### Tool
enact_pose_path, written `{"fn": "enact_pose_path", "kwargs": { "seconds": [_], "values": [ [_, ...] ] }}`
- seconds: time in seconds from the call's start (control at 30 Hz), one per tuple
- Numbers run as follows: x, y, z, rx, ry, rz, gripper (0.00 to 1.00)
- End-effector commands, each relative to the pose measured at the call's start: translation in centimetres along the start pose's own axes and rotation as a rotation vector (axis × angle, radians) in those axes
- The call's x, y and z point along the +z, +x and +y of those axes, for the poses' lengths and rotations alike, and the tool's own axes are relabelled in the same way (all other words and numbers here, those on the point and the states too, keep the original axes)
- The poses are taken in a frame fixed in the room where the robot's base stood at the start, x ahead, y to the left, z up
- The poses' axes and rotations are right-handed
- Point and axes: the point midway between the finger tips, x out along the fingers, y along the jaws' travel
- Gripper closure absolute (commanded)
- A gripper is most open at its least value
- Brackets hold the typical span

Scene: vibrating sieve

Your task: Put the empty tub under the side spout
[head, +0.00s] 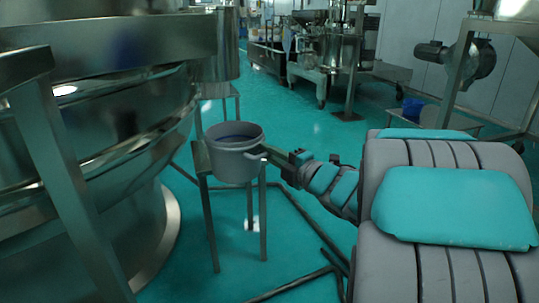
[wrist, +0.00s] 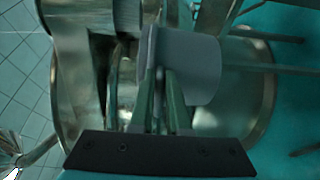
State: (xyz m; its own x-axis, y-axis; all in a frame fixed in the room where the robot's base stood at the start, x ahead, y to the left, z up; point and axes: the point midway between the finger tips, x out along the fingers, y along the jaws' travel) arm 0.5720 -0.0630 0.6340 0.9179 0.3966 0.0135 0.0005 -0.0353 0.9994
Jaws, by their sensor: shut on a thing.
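The grey tub (head: 234,163) is upright at a small metal stand (head: 212,230) beside the big sieve; I cannot tell whether it rests on the stand or hangs just above. Its inside looks bluish and its bottom is partly unclear. My gripper (head: 266,152) reaches in from the right and is shut on the tub's right side, at a handle or rim. In the wrist view the fingers (wrist: 160,105) close on the edge of the tub (wrist: 195,65). The sieve (head: 95,130) fills the left of the head view. I cannot make out the side spout clearly.
Floor rails (head: 305,285) run below my arm. A blue bucket (head: 412,109) and a motor unit (head: 460,58) are at the back right.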

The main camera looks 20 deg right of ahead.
Motion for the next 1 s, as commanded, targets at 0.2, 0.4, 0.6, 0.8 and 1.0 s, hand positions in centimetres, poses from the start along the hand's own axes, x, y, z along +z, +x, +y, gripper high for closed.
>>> {"fn": "enact_pose_path", "kwargs": {
  "seconds": [0.2,0.4,0.6,0.8,1.0],
  "values": [
    [0.6,1.4,-0.8,-0.002,0.004,0.0,1.0],
    [1.2,2.6,-1.2,0.0,0.0,0.0,1.0],
    [1.8,3.9,-1.7,0.001,0.001,0.0,1.0],
    [2.4,5.1,-2.5,-0.002,0.003,-0.002,1.0],
    [2.8,6.4,-2.2,0.0,0.0,0.0,1.0]
  ]
}}
